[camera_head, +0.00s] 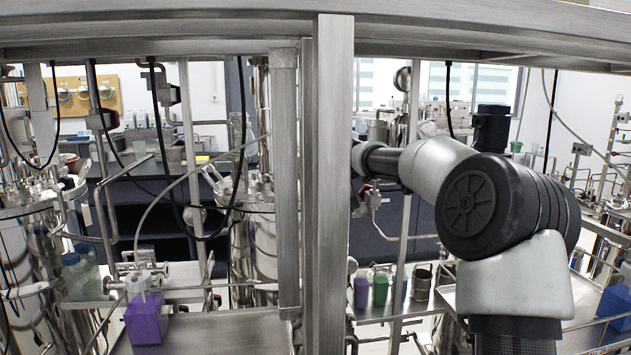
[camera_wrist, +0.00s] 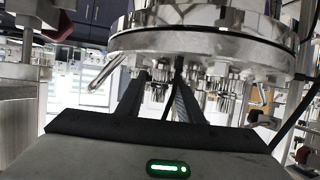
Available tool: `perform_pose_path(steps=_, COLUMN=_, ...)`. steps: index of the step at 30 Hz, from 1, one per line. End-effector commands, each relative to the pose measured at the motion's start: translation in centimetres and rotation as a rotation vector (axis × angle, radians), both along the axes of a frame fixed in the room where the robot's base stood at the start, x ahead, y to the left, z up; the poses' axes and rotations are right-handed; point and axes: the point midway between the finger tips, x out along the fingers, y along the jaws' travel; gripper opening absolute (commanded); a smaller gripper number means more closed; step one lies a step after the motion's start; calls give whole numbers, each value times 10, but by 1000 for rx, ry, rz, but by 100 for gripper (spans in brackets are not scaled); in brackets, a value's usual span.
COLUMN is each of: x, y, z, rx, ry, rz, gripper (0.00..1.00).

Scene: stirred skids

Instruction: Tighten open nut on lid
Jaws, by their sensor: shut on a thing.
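In the wrist view the round polished steel lid (camera_wrist: 205,38) spans the top, with a thick flanged rim. Several bolts and nuts (camera_wrist: 222,80) hang around the underside of the rim. My gripper (camera_wrist: 160,76) comes from below, with its two dark fingers reaching up to the rim. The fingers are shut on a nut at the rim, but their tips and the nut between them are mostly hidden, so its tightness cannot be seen. In the head view the gripper is hidden behind the upright post.
A thick steel post (camera_head: 330,180) stands in front of my arm in the head view. A steel vessel (camera_head: 252,245) stands left of it. Pipes and hanging cables crowd the space.

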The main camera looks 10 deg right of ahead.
Motion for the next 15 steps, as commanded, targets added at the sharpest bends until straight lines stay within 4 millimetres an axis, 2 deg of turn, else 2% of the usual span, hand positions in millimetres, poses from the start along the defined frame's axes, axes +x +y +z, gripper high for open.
perform_pose_path(steps=15, x=0, y=1, z=0, rx=0, ry=1, rz=-84, gripper=11)
